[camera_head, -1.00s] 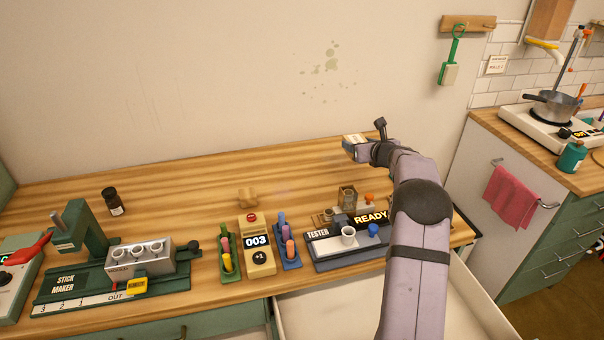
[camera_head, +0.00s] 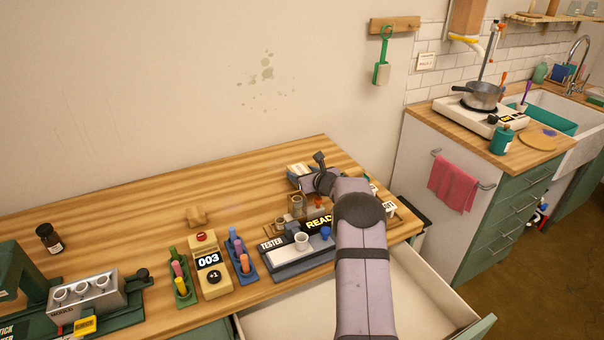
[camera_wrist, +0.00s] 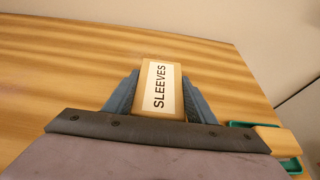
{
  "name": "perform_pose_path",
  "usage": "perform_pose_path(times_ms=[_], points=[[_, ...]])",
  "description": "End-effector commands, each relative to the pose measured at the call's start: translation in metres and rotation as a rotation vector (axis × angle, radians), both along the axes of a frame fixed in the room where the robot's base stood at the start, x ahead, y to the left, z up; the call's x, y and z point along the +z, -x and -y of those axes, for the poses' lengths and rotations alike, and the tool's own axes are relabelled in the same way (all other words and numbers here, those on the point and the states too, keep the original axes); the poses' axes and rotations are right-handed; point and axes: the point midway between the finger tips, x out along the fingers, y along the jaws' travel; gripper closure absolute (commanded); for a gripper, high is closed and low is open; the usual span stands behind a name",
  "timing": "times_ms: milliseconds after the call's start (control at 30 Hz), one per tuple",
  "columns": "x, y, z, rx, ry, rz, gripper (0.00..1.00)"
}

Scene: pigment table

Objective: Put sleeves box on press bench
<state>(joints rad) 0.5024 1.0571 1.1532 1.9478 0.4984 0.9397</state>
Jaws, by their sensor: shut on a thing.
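The sleeves box (camera_wrist: 161,88), a small brown box with a white label reading SLEEVES, sits between the grey fingers of my gripper (camera_wrist: 160,98) in the wrist view. In the head view my gripper (camera_head: 300,174) is over the back right of the wooden bench top (camera_head: 150,205), behind the tester; the box is hardly discernible there. Wood grain lies beneath and beyond the box in the wrist view. I cannot tell whether the box touches the wood. No label marks a press bench.
The tester (camera_head: 290,258) with a white cup stands in front of my gripper. A counter (camera_head: 208,268) and stick racks are to its left, then the stick maker (camera_head: 85,300). An open drawer (camera_head: 300,312) juts out in front. The back of the bench top is mostly clear.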

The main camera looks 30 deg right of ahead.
Motion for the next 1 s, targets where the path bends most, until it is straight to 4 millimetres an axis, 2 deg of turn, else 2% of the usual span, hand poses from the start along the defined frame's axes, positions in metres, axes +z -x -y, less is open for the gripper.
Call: perform_pose_path(times_ms=[367, 400, 467, 867, 1000], points=[[-0.0024, -0.0004, 0.0000, 0.000, 0.000, 0.003, 0.75], [-0.0019, -0.0002, 0.0000, 0.000, 0.000, 0.001, 0.42], [-0.0017, -0.0002, 0.0000, 0.000, 0.000, 0.001, 0.31], [0.0011, -0.0001, 0.0000, 0.000, 0.000, 0.001, 0.31], [0.0021, 0.0055, 0.0006, 0.000, -0.001, 0.001, 0.31]])
